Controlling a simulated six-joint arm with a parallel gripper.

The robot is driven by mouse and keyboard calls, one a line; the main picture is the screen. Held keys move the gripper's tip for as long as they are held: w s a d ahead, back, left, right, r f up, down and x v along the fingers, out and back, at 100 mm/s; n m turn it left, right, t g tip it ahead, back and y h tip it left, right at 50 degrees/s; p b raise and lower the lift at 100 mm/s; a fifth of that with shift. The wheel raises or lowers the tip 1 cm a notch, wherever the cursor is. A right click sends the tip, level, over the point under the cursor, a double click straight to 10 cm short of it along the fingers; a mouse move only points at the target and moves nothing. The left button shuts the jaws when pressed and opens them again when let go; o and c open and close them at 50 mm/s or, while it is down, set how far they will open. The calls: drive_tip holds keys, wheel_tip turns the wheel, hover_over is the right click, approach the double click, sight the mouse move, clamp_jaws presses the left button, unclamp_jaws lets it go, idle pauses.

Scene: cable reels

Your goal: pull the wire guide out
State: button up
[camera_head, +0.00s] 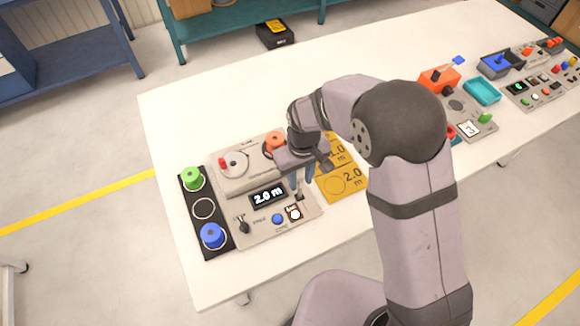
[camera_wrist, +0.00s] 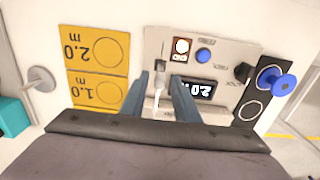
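The cable machine's grey panel (camera_head: 270,228) lies at the table's left, with a display (camera_head: 267,196) reading 2.0 m. What looks like the wire guide, a small pale upright piece (camera_wrist: 159,76), stands at the panel's edge by the yellow cards. My gripper (camera_head: 301,184) is low over that edge, pointing down. In the wrist view its two blue-grey fingers (camera_wrist: 164,82) stand apart on either side of the pale piece. Contact with it cannot be made out. In the head view the gripper and wrist partly hide the guide and the machine's right side.
A black strip holds a green reel (camera_head: 193,178) and a blue reel (camera_head: 212,236), with an empty ring between. An orange reel (camera_head: 275,141) sits behind my gripper. Yellow length cards (camera_head: 344,183) lie beside the panel. A blue button (camera_head: 278,218) and black switch (camera_head: 243,224) stand nearby.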

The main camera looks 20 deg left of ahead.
clamp_jaws()
drive_tip(key=shift+s+d, duration=1.15)
drive_tip(key=shift+o, duration=0.4)
unclamp_jaws()
wheel_tip(320, 180, up, 7)
drive_tip(key=p, duration=0.6)
drive_tip(key=shift+p, duration=0.3)
